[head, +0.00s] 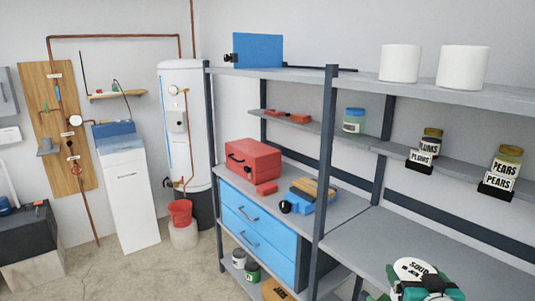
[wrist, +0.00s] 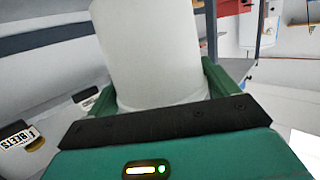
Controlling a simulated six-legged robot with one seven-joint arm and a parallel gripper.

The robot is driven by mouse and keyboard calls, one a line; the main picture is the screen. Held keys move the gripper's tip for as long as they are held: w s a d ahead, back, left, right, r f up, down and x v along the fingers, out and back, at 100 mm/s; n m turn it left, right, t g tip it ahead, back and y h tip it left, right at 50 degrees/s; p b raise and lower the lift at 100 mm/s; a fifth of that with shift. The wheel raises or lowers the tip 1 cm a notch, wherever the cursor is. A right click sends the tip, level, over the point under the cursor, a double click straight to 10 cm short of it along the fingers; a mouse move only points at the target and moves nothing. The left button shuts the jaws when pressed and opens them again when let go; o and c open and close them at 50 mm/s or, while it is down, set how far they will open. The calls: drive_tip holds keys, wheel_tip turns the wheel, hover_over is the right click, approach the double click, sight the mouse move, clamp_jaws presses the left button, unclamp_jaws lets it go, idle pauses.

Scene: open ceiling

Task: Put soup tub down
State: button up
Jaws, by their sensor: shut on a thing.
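The soup tub (head: 412,267) is white with dark lettering on its lid, at the bottom right of the head view. My green gripper (head: 425,287) is shut on it. In the wrist view the tub (wrist: 148,45) is a plain white cylinder between the two green fingers of my gripper (wrist: 155,85). The tub appears in front of or over the grey lower right shelf (head: 390,235). I cannot tell whether it touches that shelf. The tub's lower part is hidden in the head view.
Jars of plums (head: 430,145) and pears (head: 505,165) stand with labels on the middle shelf. Two white rolls or tubs (head: 462,68) stand on the top shelf. A dark shelf post (head: 325,160) rises left of the clear lower right shelf. A BEETS label (wrist: 20,137) shows in the wrist view.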

drive_tip(key=w+a+f+n+y, duration=0.1)
drive_tip(key=w+a+f, duration=0.35)
drive_tip(key=f, duration=0.25)
drive_tip(key=w+a+f+y, duration=0.1)
drive_tip(key=w+a+f, duration=0.3)
drive_tip(key=w+f, duration=0.2)
drive_tip(key=a+f, duration=0.4)
drive_tip(key=f, duration=0.6)
drive_tip(key=s+a+f, duration=0.1)
drive_tip(key=a+f, duration=0.4)
drive_tip(key=f, duration=0.6)
